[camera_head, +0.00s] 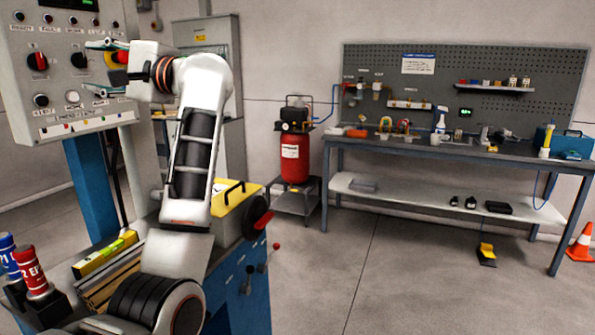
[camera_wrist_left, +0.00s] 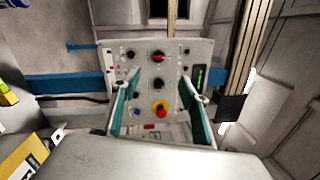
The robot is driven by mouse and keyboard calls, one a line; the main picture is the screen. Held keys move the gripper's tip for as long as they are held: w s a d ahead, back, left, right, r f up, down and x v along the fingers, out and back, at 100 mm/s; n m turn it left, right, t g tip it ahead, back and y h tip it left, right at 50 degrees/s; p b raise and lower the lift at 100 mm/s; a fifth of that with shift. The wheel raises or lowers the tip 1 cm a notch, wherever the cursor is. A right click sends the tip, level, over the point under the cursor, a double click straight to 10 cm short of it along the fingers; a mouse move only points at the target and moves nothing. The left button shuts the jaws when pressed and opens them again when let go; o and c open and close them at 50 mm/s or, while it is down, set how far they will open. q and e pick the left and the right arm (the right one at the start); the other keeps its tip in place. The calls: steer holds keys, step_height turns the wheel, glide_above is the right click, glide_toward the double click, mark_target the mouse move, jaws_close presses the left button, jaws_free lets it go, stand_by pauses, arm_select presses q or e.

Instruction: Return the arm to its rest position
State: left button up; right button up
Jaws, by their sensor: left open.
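My left arm (camera_head: 195,150) rises from the bottom left and bends toward the grey control panel (camera_head: 55,90). My left gripper (camera_head: 92,67) is open in front of the panel, its fingers spread one above the other in the head view. A red mushroom button (camera_head: 122,57) with a yellow collar shows by the gripper. In the left wrist view, the panel (camera_wrist_left: 140,60) lies ahead and the red button (camera_wrist_left: 161,112) appears between the open fingers (camera_wrist_left: 160,82). Nothing is held. I cannot tell whether a finger touches the panel. My right gripper is not in view.
A blue machine (camera_head: 240,290) with a yellow block (camera_head: 230,203) stands below and beside my arm. Red (camera_head: 33,280) and blue bottles stand bottom left. A red compressor (camera_head: 294,157) and a workbench (camera_head: 450,152) are farther back. The floor (camera_head: 400,270) between is clear.

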arm_select(q)
steer(key=d+f+n+t+h, duration=0.45)
steer(key=f+n+t, duration=0.2)
steer(key=f, duration=0.75)
steer(key=s+d+f+n+t+h, duration=0.1)
steer(key=d+f+n+t+h, duration=0.55)
steer(key=f, duration=0.75)
steer(key=d+f+n+t+h, duration=0.2)
steer(key=f+n+t+h, duration=0.45)
steer(key=f, duration=0.75)
steer(key=s+d+f+m+g+h, duration=0.2)
steer(key=s+f+m+g, duration=0.25)
steer(key=f, duration=0.55)
steer(key=s+d+f+m+g+h, duration=0.25)
steer(key=s+f+m, duration=0.3)
steer(key=f, duration=0.45)
steer(key=s+f+m+g+y, duration=0.1)
steer(key=s+f+m+g, duration=0.7)
steer(key=s+f, duration=0.9)
steer(key=s, duration=0.3)
steer(key=shift+s+a, duration=0.15)
steer(key=shift+a, duration=0.05)
steer(key=shift+f, duration=0.1)
